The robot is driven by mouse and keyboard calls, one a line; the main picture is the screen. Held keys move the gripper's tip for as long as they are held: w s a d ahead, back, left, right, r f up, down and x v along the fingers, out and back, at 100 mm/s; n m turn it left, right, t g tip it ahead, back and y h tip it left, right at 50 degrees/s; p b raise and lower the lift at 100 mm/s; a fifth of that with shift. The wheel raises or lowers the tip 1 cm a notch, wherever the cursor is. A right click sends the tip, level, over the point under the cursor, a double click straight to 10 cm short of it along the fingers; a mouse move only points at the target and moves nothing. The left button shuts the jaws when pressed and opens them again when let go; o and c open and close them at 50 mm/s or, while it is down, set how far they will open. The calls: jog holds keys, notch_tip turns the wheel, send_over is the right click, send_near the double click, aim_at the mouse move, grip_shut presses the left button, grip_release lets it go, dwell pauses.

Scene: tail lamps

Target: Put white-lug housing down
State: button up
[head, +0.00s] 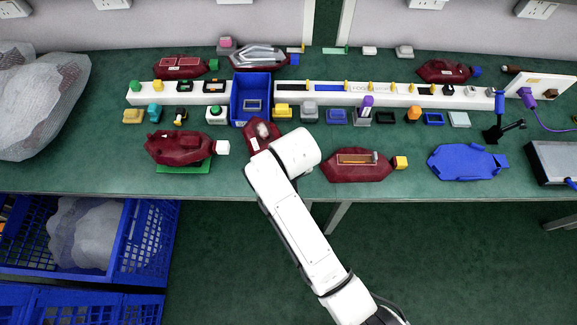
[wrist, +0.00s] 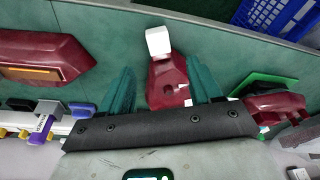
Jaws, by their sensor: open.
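A dark red housing with a white lug (wrist: 167,82) lies between my gripper's two teal fingers in the wrist view, its white lug (wrist: 158,41) pointing up in the picture. My gripper (wrist: 160,68) is open, with a finger on each side of the housing and gaps visible. In the head view the housing (head: 262,138) shows just below the blue bin, and my arm hides its lug end. It appears to rest on the green table (head: 110,175). Another dark red housing (head: 178,148) with a white lug sits on a green plate (head: 184,168) to the left.
A blue bin (head: 251,76) stands just behind the housing, against a white rail (head: 430,98) with several small parts. To the right lie a red housing with a yellow lug (head: 360,171) and a flat blue plate (head: 467,162). The table's front edge is close.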

jog(key=v, duration=0.9)
jog(key=shift+r, duration=0.15)
jog(key=s+d+f+m, duration=0.1)
jog(key=s+d+f, duration=0.3)
jog(key=d, duration=0.5)
jog(key=s+d+f+m, duration=0.2)
jog(key=s+d, duration=0.4)
jog(key=d, duration=0.3)
jog(key=s+d+m, duration=0.1)
jog(key=s+d, duration=0.3)
jog(key=s, duration=0.2)
jog(key=s+d+g+h, duration=0.1)
jog(key=s+d, duration=0.3)
jog(key=s, duration=0.3)
jog(key=shift+s+d+f+m, duration=0.15)
jog(key=shift+d+f+m, duration=0.05)
jog(key=shift+d+m, duration=0.2)
notch_tip(320, 180, down, 2)
jog(key=shift+a+f+b, duration=0.1)
jog(key=shift+a+b, duration=0.05)
jog(key=shift+b, duration=1)
